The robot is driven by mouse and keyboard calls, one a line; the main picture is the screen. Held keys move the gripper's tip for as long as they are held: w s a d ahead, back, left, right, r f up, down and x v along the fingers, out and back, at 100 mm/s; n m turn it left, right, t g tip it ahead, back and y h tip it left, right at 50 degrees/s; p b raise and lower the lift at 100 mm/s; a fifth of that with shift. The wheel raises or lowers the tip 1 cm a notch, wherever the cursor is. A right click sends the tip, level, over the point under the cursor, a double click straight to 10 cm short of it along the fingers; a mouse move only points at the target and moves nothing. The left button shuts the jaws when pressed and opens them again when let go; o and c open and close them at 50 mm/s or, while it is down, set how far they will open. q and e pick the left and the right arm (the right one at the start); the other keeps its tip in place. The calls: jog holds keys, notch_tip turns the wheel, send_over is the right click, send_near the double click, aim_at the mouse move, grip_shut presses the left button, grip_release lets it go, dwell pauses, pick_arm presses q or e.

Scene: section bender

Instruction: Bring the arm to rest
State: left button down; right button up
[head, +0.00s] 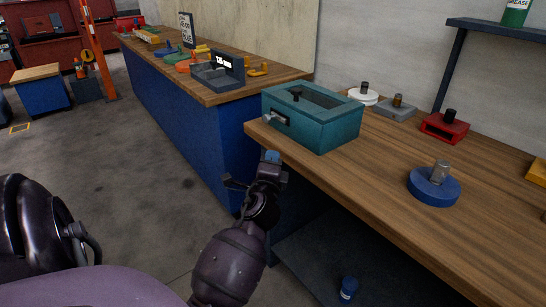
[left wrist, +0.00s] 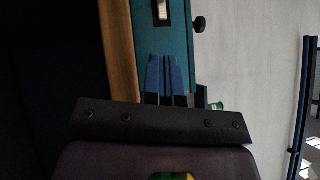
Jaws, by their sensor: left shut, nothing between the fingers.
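My left gripper (head: 271,157) is at the front edge of the wooden workbench, just below and in front of the teal box (head: 325,130). Its blue fingers are shut and empty. In the left wrist view the shut fingers (left wrist: 167,75) point at the teal box (left wrist: 178,45), with a small gap or contact that I cannot tell. The teal box has a light handle on its front and a black knob on top. My right gripper is not in view.
On the bench (head: 390,200) stand a blue round base with a metal cylinder (head: 434,187), a red block (head: 444,127), a grey block (head: 396,108) and a white disc (head: 363,97). A blue can (head: 348,288) is on the lower shelf. Open floor (head: 120,150) lies left.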

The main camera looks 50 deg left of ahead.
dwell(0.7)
pick_arm(q)
jog(key=s+d+f+n+h+p, duration=0.35)
jog(key=d+n+h, duration=0.5)
jog(key=d, duration=0.35)
jog(key=s+d+f+n+g+h+p, duration=0.1)
jog(key=s+f, duration=0.4)
jog(key=s, duration=0.8)
jog(key=s+d+f+n+g+h+p, duration=0.1)
jog(key=s+d+f, duration=0.5)
jog(key=s, duration=0.7)
jog(key=g+h+p, duration=0.1)
jog(key=g+p, duration=0.1)
jog(key=p, duration=0.1)
jog(key=shift+d+g+h+p, duration=0.15)
jog(key=shift+g+h+p, duration=0.15)
jog(key=shift+h+p, duration=0.1)
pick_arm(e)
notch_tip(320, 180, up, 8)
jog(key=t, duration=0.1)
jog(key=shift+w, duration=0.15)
pick_arm(q)
jog(key=shift+n, duration=0.25)
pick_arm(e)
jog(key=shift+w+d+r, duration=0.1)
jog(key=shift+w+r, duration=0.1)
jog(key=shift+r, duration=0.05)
